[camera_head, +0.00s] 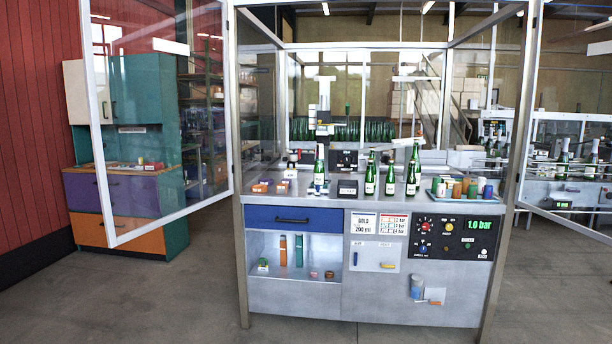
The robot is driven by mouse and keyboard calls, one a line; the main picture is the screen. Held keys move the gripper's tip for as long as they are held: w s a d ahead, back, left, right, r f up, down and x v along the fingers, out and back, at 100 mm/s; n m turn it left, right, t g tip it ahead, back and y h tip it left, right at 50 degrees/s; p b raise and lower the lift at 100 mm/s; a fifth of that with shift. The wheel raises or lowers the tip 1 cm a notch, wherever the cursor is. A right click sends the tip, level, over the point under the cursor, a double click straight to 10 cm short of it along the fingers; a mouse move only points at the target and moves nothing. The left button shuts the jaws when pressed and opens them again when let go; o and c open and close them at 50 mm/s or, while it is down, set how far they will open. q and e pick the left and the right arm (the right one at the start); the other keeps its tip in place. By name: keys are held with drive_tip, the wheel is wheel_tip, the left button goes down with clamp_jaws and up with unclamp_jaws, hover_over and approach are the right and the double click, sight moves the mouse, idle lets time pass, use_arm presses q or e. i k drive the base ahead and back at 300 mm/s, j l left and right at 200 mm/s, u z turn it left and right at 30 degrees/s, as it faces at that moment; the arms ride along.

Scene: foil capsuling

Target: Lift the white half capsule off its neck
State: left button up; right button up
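Several green bottles with white labels stand upright on the metal worktop of the machine. One bottle (319,176) stands left of centre in front of the machine head (323,118). Others, such as a bottle (369,181), another bottle (390,180) and a taller-looking bottle (411,178), stand right of centre. The necks are too small here for me to tell which one carries the white half capsule. Neither of my grippers is in view.
A tray (459,198) of coloured capsules stands at the worktop's right end. Small orange pieces (260,187) lie at its left. Glass doors (160,110) stand open at both sides. Floor in front is clear.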

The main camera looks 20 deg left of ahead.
sight(319, 151)
drive_tip(key=i+j+u, duration=0.2)
drive_tip(key=i, duration=0.8)
drive_tip(key=i+u, duration=0.2)
drive_tip(key=i, duration=0.8)
drive_tip(key=i+l+u, duration=0.25)
drive_tip(key=l, duration=1)
drive_tip(key=k+l+u, duration=0.1)
drive_tip(key=l+u, duration=0.15)
drive_tip(key=l, duration=0.95)
drive_tip(key=i+j, duration=0.35)
drive_tip(key=i+z, duration=0.05)
